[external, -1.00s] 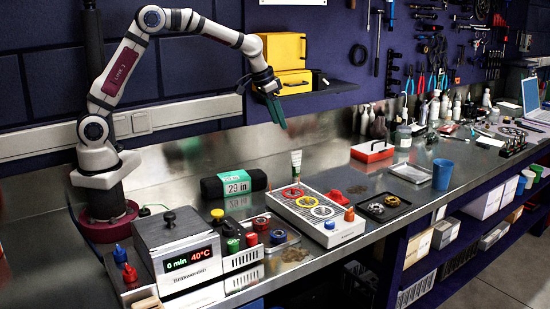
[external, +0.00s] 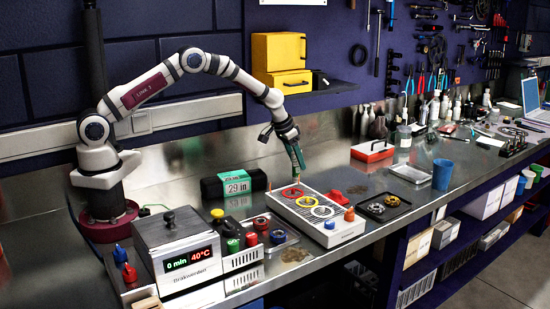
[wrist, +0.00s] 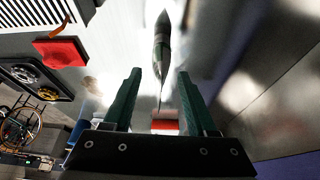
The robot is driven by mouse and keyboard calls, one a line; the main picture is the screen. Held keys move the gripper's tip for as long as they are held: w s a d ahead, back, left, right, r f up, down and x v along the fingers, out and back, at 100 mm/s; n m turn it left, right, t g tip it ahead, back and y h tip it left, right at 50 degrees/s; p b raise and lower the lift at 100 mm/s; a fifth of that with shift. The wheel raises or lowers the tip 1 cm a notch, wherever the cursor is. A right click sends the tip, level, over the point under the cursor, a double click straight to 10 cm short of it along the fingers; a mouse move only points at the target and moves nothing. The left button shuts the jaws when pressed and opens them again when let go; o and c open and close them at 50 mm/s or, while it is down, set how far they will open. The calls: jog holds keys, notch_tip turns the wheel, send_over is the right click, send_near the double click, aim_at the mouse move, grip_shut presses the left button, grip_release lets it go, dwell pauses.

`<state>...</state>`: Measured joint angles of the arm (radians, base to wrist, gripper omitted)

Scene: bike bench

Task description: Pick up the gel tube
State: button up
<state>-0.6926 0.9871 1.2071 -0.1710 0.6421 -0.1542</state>
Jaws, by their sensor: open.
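The gel tube (wrist: 162,48) shows in the wrist view as a slim grey-green shape tapering to a point, ahead of my fingertips and lined up with the gap between them. In the external view my gripper (external: 298,160) points down at the tube's place behind the white panel, and it mostly hides the tube there. My gripper's two green fingers (wrist: 160,76) are apart with nothing clamped between them. I cannot tell whether the tube's near end is between the tips.
The white panel (external: 318,228) with coloured rings stands just in front of my gripper. The metal back wall is close behind.

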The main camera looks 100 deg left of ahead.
grip_shut()
jog(key=shift+r, duration=0.15)
